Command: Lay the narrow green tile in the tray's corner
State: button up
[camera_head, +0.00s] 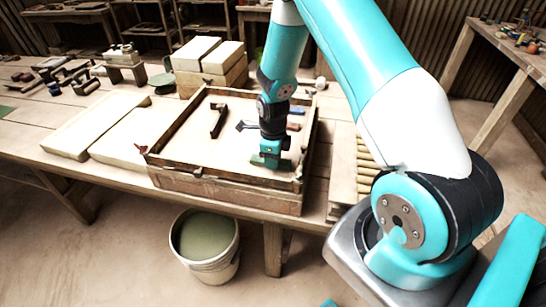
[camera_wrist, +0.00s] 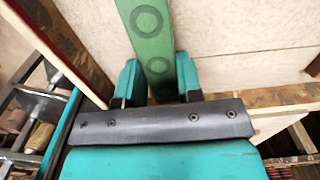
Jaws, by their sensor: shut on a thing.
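The narrow green tile (camera_wrist: 160,40), marked with dark rings, is between the two fingers of my gripper (camera_wrist: 158,84) in the wrist view. My gripper is shut on it. In the head view my gripper (camera_head: 268,160) is low inside the wooden tray (camera_head: 225,187), near its front right corner. A bit of the green tile (camera_head: 284,165) shows beside the fingers. In the wrist view the tray's wall (camera_wrist: 72,45) runs to the left of the tile, and another wall (camera_wrist: 285,96) passes by the fingers. I cannot tell whether the tile touches the tray floor.
A dark bracket-like piece (camera_head: 218,120) lies in the tray. Pale slabs (camera_head: 95,122) lie left of the tray and pale blocks (camera_head: 210,58) are stacked behind it. A bucket (camera_head: 205,243) stands on the floor in front. Small tools (camera_head: 70,75) lie at the far left.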

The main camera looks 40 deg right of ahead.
jog(key=shift+f, duration=0.25)
jog(key=o, duration=1)
jog(key=shift+o, duration=0.2)
notch_tip(320, 180, up, 12)
jog(key=b, duration=0.2)
jog(key=s+a+r+n+y, duration=0.1)
jog(key=s+a+r+n, duration=0.2)
jog(key=a+r+n, duration=0.5)
jog(key=s+a+r+n+y, duration=0.1)
jog(key=s+a+n, duration=0.3)
jog(key=n, duration=0.5)
jog(key=s+a+r+n+y, duration=0.1)
jog(key=s+a+r+n, duration=0.3)
jog(key=s+n, duration=0.4)
jog(key=s+a+r+n+y, duration=0.1)
jog(key=s+a+r+n, duration=0.2)
jog(key=s+a+n, duration=0.3)
jog(key=s+n, duration=0.1)
jog(key=n, duration=0.3)
jog(key=shift+a+r+n, duration=0.15)
jog(key=shift+a+n, duration=0.1)
jog(key=shift+n, duration=0.05)
jog(key=shift+s, duration=0.1)
